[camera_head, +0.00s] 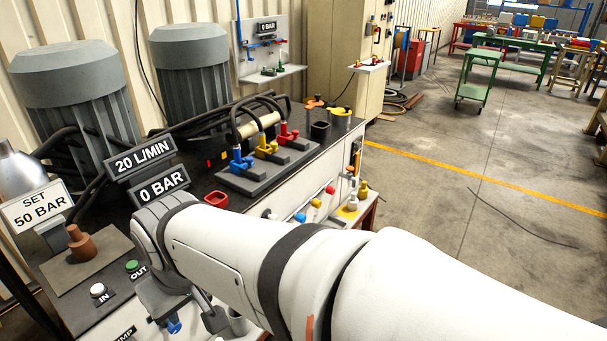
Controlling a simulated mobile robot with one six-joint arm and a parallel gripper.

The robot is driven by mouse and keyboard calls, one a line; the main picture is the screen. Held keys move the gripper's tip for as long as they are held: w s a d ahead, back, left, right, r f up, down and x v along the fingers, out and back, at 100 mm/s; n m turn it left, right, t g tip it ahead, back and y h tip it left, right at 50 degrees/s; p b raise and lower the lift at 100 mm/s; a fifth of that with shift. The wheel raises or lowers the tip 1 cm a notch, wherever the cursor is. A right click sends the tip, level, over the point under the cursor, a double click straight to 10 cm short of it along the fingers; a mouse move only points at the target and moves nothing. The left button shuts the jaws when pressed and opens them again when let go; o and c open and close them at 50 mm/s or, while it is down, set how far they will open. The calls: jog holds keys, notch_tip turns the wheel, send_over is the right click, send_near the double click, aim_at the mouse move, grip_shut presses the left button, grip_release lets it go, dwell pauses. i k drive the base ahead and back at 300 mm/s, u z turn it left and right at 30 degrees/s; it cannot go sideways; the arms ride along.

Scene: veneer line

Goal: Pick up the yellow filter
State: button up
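Several yellow things are in view, and I cannot tell for certain which is the filter. A small yellow fitting (362,188) stands upright on a little ledge at the bench's right end. A yellow valve (265,146) stands between a blue and a red one on a grey block. My arm reaches in from the lower right, and my gripper (188,318) hangs below the wrist at lower left, mostly hidden. It is well apart from these yellow parts; its fingers are unclear.
The dark bench top (205,180) carries hoses, signs reading 20 L/MIN and 0 BAR, and a brown part (80,243) on a plate. Two grey motors (190,75) stand behind. Coloured knobs line the bench's front. Open floor (450,180) lies right.

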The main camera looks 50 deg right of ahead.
aim_at(363, 191)
jog(key=z, duration=2.95)
jog(key=k, duration=1.45)
jog(key=u, duration=0.65)
jog(key=i, duration=1.5)
jog(key=u, duration=0.05)
